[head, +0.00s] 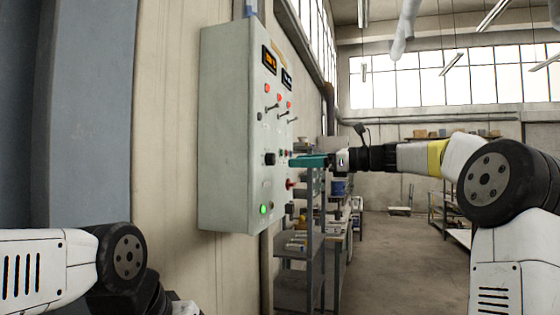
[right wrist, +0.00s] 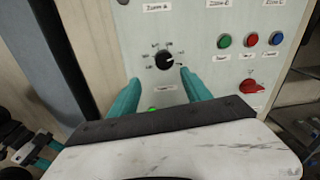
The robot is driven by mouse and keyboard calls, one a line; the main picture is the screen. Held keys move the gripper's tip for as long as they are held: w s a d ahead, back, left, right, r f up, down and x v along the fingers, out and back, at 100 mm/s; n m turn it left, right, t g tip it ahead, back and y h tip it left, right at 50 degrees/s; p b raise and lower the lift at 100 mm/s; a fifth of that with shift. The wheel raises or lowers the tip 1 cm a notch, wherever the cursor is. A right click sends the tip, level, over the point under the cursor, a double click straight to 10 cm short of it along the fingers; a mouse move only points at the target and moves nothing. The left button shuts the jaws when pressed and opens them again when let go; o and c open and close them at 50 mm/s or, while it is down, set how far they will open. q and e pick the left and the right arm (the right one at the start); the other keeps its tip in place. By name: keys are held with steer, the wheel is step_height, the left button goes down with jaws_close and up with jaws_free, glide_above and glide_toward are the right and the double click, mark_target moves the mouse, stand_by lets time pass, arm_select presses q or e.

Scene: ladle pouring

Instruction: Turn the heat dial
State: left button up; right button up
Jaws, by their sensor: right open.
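The heat dial (right wrist: 164,59) is a black round knob with a pale pointer and a ring of small labels on the grey control panel (right wrist: 190,22). In the head view the dial (head: 270,159) shows on the panel's front face (head: 265,120). My right gripper (head: 300,161) has teal fingers and is open and empty, reaching toward the panel from the right. In the right wrist view its fingers (right wrist: 158,84) stand apart, with the dial between and beyond their tips. My left gripper (right wrist: 42,152) shows partly at the lower left of that view; its opening is unclear.
A red switch (right wrist: 250,86) and green, blue and red buttons (right wrist: 250,40) lie right of the dial. Toggle levers (head: 271,107) and displays (head: 269,60) are higher on the panel. A metal shelf (head: 298,245) stands beyond it.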

mark_target(274, 158)
steer(key=x, duration=0.5)
steer(key=w+r+x, duration=0.1)
steer(key=x, duration=0.1)
jaws_close()
stand_by(0.3)
